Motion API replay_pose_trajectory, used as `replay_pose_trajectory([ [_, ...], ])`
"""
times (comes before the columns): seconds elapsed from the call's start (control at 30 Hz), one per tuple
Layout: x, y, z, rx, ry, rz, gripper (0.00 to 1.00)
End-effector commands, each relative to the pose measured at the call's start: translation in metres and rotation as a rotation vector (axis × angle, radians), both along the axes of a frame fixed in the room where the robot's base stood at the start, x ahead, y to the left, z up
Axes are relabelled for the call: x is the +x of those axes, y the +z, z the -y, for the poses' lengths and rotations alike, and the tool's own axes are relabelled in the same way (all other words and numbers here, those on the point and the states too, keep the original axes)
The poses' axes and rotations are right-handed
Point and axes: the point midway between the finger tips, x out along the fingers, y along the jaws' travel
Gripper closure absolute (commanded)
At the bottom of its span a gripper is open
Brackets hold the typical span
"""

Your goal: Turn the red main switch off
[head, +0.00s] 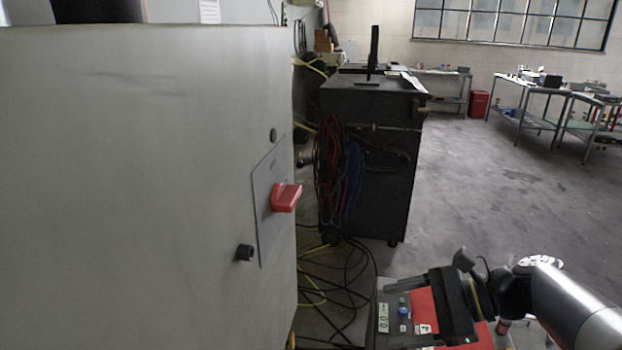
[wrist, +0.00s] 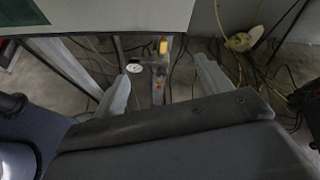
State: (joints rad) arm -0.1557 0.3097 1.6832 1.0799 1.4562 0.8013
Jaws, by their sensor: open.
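The red main switch (head: 285,198) juts out from a grey plate (head: 265,205) near the right edge of a large pale cabinet face (head: 130,180) in the head view. Its handle looks roughly level, but the steep viewing angle makes its exact turn hard to tell. My gripper (head: 387,313) is low at the right in the head view, well apart from the switch and below it. It is open and empty. In the wrist view its two fingers (wrist: 162,70) are spread, with floor and cables beyond them. I cannot make out the switch in the wrist view.
Two dark knobs (head: 245,253) (head: 273,135) stick out beside the plate. A black cart (head: 370,150) with hanging cables stands behind the cabinet edge. Loose cables (head: 335,290) lie on the floor between them. Open concrete floor (head: 500,200) stretches to the right, towards workbenches (head: 545,95).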

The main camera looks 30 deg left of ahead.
Motion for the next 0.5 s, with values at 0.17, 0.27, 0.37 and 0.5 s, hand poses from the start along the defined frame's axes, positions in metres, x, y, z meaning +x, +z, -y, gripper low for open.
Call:
replay_pose_trajectory([
  [0.17,-0.021,0.127,-0.024,0.202,-0.048,-0.24,0.27],
  [0.27,-0.03,0.173,-0.029,0.285,-0.046,-0.347,0.27],
  [0.37,-0.036,0.201,-0.031,0.338,-0.037,-0.42,0.27],
  [0.5,-0.041,0.217,-0.033,0.371,-0.028,-0.465,0.27],
])
